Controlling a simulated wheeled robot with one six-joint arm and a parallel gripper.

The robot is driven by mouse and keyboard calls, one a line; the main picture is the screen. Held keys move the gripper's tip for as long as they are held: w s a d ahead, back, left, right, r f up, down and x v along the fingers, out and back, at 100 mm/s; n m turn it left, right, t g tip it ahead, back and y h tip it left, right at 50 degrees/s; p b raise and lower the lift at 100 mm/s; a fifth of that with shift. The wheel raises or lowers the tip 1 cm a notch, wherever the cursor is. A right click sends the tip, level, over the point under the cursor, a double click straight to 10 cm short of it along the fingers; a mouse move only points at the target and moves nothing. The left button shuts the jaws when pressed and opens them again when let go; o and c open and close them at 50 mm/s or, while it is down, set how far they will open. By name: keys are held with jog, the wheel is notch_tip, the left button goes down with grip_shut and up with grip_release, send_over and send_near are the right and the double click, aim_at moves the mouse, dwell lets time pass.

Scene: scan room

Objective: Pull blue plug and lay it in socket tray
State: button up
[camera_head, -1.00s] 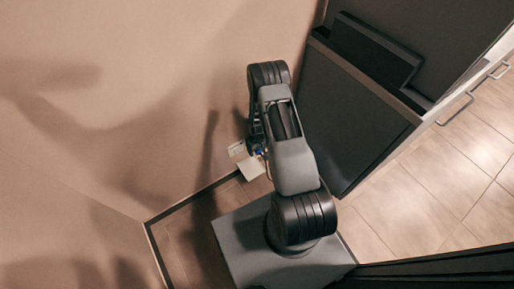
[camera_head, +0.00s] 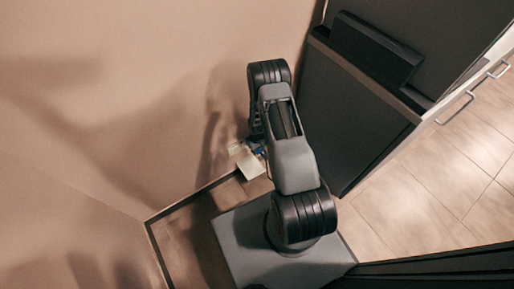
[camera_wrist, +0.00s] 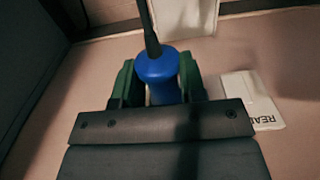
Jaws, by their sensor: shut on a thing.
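The blue plug (camera_wrist: 157,68) sits between the green fingers of my gripper (camera_wrist: 158,80) in the wrist view. The gripper is shut on it, and a dark cable rises from its top. In the head view, a bit of blue (camera_head: 259,151) shows beside my arm, which hides most of the gripper. A white tray-like piece (camera_head: 250,166) is just below it, against the wall. A pale piece also shows at the top of the wrist view (camera_wrist: 186,14), beyond the plug. I cannot tell whether the plug's lower end touches a socket.
A white card with black letters (camera_wrist: 252,100) is on the wall right of the gripper. The wide beige wall (camera_head: 130,80) is clear on the left. A dark cabinet-like panel (camera_head: 345,125) stands close to the right of my arm, with tiled floor (camera_head: 430,185) beyond.

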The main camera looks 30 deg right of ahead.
jog(key=shift+s+d+p, duration=0.15)
jog(key=shift+s+p, duration=0.2)
jog(key=shift+s, duration=0.75)
jog(key=shift+s+d+p, duration=0.1)
jog(key=shift+s+p, duration=0.2)
jog(key=shift+s, duration=0.8)
jog(key=shift+s, duration=0.1)
